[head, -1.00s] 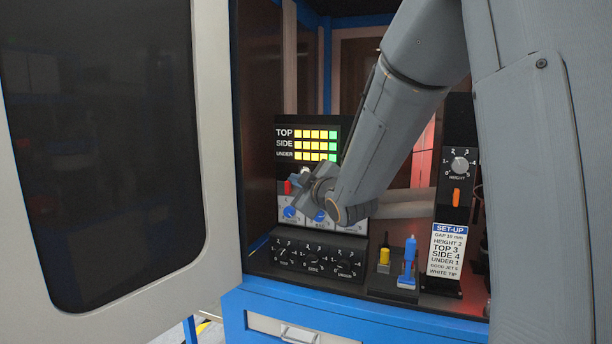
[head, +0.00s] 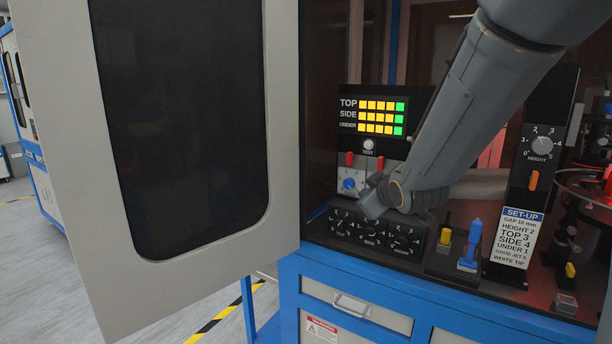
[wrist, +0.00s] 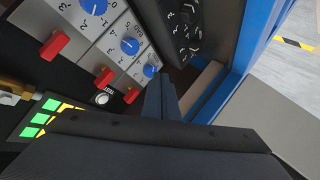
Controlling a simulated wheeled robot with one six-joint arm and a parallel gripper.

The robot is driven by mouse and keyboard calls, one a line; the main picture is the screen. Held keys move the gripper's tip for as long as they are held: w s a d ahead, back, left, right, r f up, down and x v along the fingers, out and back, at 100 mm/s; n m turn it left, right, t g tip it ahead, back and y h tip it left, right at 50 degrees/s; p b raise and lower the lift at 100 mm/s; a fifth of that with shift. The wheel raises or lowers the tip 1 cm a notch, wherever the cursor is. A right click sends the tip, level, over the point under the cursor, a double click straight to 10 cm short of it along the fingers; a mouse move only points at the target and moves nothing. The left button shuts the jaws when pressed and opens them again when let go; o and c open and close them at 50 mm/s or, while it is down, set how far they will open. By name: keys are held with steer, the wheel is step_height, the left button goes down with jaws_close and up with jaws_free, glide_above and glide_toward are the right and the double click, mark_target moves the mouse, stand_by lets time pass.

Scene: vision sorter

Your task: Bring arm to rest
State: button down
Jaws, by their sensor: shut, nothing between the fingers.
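My arm reaches down from the upper right of the head view into the open blue cabinet. My gripper (head: 372,205) is at its lower end, in front of the row of blue knobs and above the black dial panel (head: 375,235). In the wrist view the fingers (wrist: 161,98) are together with nothing seen between them. There the fingertips show close to a blue knob (wrist: 150,71); I cannot tell whether they touch it.
The open grey door (head: 280,150) stands left of my arm. A lit TOP/SIDE/UNDER display (head: 372,117) is behind it. The floor at lower left is clear.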

steer(key=s+f+m+g, duration=0.4)
steer(key=s+f+g, duration=0.2)
steer(key=s, duration=0.8)
steer(key=s+a+f+m+g+h, duration=0.1)
steer(key=s+f+m+g, duration=0.3)
steer(key=s+f, duration=0.7)
steer(key=s+g, duration=0.2)
steer(key=s, duration=0.1)
steer(key=shift+s+f, duration=0.2)
steer(key=shift+s, duration=0.15)
